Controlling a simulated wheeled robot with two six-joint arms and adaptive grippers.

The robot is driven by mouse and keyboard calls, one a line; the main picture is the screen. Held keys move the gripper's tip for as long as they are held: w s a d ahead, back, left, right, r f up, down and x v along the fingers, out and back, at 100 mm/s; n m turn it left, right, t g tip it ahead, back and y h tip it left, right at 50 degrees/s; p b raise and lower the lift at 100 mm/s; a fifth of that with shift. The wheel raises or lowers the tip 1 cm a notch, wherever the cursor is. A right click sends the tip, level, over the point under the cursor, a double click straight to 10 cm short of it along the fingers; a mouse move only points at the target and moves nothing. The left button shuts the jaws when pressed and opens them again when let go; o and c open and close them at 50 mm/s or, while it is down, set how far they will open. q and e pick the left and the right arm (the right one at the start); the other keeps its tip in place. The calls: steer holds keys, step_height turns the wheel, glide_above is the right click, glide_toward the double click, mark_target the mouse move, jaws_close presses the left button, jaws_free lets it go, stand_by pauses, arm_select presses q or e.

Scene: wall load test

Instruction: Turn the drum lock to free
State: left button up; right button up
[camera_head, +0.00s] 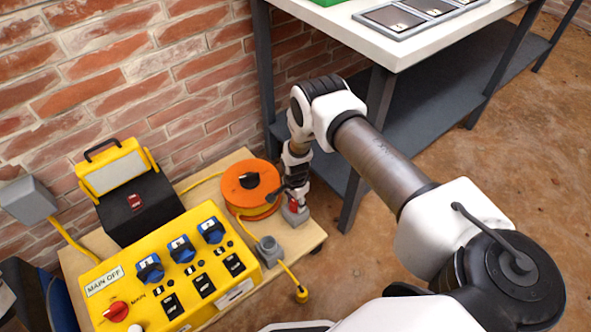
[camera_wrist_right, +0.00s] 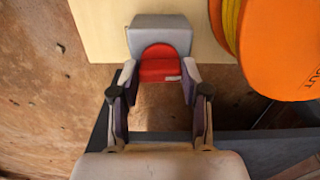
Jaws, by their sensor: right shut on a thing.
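The orange cable drum (camera_head: 233,185) lies on the wooden board (camera_head: 315,236), and its edge (camera_wrist_right: 285,50) fills the upper right of the right wrist view. Beside it, at the board's right end, is the drum lock, a grey block (camera_head: 296,218) with a red knob (camera_wrist_right: 160,70). My right gripper (camera_head: 295,197) reaches down onto the lock from above. In the right wrist view its fingers (camera_wrist_right: 159,82) are on either side of the red knob, shut on it. In the head view the gripper mostly hides the knob. My left gripper is not in view.
A yellow control box (camera_head: 180,262) with blue sockets and a red main switch stands left of the drum. Behind it is a black and yellow lamp unit (camera_head: 135,203). A workbench (camera_head: 425,42) stands close to my right arm, with a brick wall behind.

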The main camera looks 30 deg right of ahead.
mark_target(295, 203)
steer(key=shift+s+m, duration=0.1)
steer(key=shift+m, duration=0.3)
steer(key=o, duration=1.1)
steer(key=shift+f, duration=0.1)
steer(key=shift+o, duration=0.2)
steer(key=shift+r, duration=0.25)
step_height(295, 203, up, 12)
steer(key=shift+f, duration=0.2)
